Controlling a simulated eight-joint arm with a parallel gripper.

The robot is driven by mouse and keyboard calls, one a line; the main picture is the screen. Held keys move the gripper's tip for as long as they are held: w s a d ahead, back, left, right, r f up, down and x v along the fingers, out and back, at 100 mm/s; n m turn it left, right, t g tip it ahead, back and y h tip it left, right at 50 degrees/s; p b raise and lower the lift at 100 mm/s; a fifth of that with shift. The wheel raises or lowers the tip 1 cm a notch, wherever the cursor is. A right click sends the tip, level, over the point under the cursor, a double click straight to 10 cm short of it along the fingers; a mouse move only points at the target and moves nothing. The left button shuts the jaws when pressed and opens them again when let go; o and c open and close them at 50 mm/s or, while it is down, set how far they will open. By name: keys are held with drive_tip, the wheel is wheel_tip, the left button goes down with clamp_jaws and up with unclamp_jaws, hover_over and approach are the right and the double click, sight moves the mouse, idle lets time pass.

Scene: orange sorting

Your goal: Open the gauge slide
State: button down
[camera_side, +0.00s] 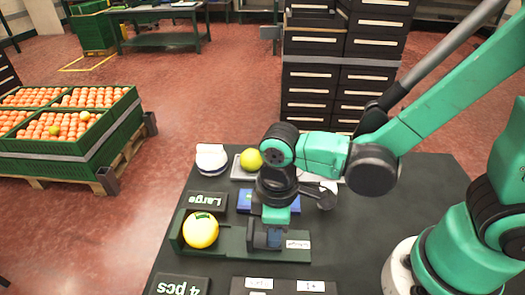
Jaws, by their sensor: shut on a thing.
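The dark green gauge (234,243) lies on the black table in the lower middle of the side view. A large yellow fruit (200,230) sits at its left end. My gripper (272,239) points down over the right part of the gauge, to the right of the fruit. It is shut on the upright slide piece (256,238), which is partly hidden by the fingers. A gap shows between the fruit and the slide. The exact contact of the fingers is too small to make out.
A "Large" sign (208,202) stands behind the gauge and a "4 pcs" sign (178,287) in front. Behind are a blue item (246,200), a yellow-green fruit (251,160) and a white rounded object (211,159). Green crates (60,146) of oranges stand left, off the table.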

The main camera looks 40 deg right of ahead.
drive_tip(key=shift+s+d, duration=0.2)
drive_tip(key=c, duration=0.6)
unclamp_jaws()
drive_tip(key=shift+r, duration=2.8)
drive_tip(key=shift+w, duration=0.1)
drive_tip(key=w+d+r+m+t, duration=0.2)
drive_tip(key=d+m+t, duration=0.1)
drive_tip(key=d, duration=0.3)
drive_tip(key=w+d+r+m+t, duration=0.1)
drive_tip(key=d+r+m+t, duration=0.2)
drive_tip(key=d+m, duration=0.3)
drive_tip(key=shift+w+t, duration=0.4)
drive_tip(key=shift+t, duration=0.2)
